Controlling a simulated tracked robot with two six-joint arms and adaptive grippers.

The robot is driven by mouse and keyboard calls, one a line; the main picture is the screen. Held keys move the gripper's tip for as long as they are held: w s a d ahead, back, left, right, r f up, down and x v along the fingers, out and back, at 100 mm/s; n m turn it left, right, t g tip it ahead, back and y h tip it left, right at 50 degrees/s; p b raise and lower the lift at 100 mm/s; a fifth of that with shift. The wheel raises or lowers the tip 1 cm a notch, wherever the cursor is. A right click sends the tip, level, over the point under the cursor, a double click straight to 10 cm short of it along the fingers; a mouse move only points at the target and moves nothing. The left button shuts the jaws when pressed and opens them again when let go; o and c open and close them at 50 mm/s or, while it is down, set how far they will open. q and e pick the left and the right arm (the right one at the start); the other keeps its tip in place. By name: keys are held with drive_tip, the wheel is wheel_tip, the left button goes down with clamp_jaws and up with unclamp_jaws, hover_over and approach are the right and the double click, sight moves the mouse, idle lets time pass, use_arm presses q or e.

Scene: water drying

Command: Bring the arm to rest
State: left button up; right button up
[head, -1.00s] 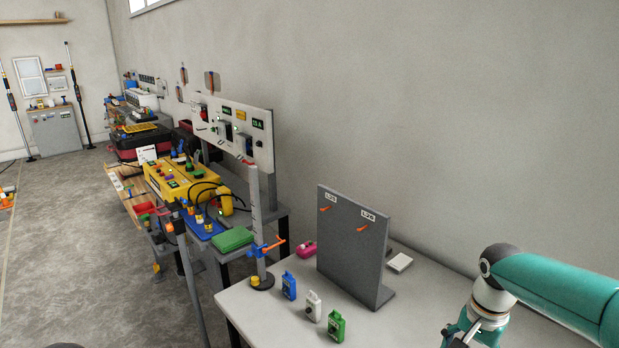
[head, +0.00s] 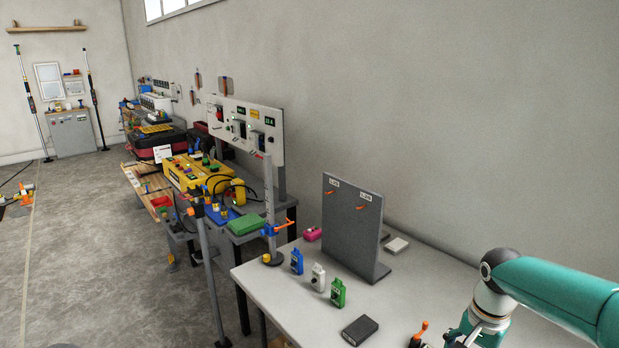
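My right arm, teal with a silver wrist, comes in from the right edge in the head view. Its gripper (head: 476,335) sits over the near right part of the white table (head: 285,315) and is cut off by the bottom edge, so its fingers do not show clearly. My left arm and gripper are not in view.
On the table stand a grey panel (head: 352,225) with two orange hooks, and blue (head: 297,261), white (head: 318,277) and green (head: 338,293) tagged devices. A black box (head: 360,330) lies in front. A crowded workbench (head: 240,232) stands beyond. Grey floor (head: 95,255) is open at left.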

drive_tip(key=s+a+f+n+g+y+b, duration=0.15)
drive_tip(key=s+a+f, duration=0.35)
drive_tip(key=f, duration=0.7)
drive_tip(key=s+a+f+n+g+y+b, duration=0.1)
drive_tip(key=s+a+f+g+b, duration=0.4)
drive_tip(key=f, duration=0.8)
drive_tip(key=s+a+f+n+t+y, duration=0.1)
drive_tip(key=s+a+f+n+t, duration=0.1)
drive_tip(key=s+a+f, duration=0.4)
drive_tip(key=s+a+f+n+t+y, duration=0.1)
drive_tip(key=s+a+f+n+t, duration=0.15)
drive_tip(key=s+f, duration=0.35)
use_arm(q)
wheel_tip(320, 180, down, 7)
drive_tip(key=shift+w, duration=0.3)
use_arm(e)
drive_tip(key=w+t, duration=0.1)
drive_tip(key=w+n+t, duration=0.1)
drive_tip(key=shift+w+r+t+h, duration=0.25)
drive_tip(key=shift+w+r+t, duration=0.1)
drive_tip(key=shift+w+t, duration=0.05)
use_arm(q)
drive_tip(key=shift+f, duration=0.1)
use_arm(e)
drive_tip(key=shift+d, duration=0.1)
